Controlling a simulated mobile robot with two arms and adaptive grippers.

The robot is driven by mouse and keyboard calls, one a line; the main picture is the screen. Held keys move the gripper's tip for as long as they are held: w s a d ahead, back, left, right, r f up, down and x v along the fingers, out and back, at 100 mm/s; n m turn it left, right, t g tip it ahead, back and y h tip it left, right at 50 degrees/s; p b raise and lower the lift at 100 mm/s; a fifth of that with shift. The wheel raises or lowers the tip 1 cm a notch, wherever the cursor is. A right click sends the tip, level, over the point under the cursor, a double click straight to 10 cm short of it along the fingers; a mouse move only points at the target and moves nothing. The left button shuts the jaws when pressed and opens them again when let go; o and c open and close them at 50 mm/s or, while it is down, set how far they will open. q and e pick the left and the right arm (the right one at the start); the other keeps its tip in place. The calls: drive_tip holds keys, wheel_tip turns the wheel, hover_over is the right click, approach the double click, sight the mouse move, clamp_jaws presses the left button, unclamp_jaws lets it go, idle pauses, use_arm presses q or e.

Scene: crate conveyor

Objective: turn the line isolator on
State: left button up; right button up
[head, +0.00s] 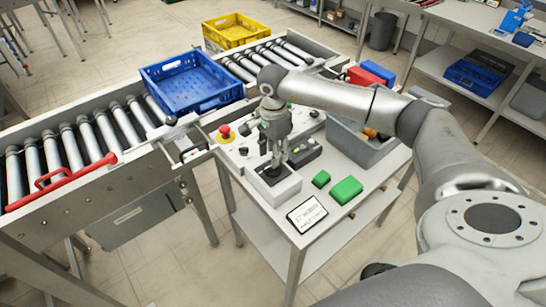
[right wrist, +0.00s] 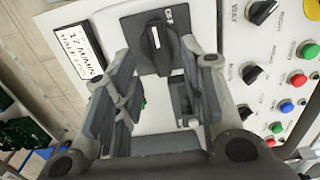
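The line isolator (head: 262,181) is a black rotary switch on a white box at the near corner of the control table. In the right wrist view its black knob (right wrist: 156,38) has a white pointer line running roughly up and down the picture. White lettering beside it is only partly readable. My right gripper (head: 275,166) points down over the isolator. In the right wrist view its two fingers (right wrist: 158,60) are spread on either side of the knob, with nothing held between them. Whether a fingertip touches the switch I cannot tell. My left gripper is not in view.
Other knobs and coloured buttons (right wrist: 297,79) sit beside the isolator. A red mushroom button (head: 225,130), green blocks (head: 346,190), a label plate (head: 307,213) and a grey bin (head: 358,146) are on the table.

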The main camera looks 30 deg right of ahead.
drive_tip(key=shift+f+p, duration=0.55)
drive_tip(key=shift+f, duration=1.7)
drive_tip(key=shift+c, duration=0.3)
clamp_jaws()
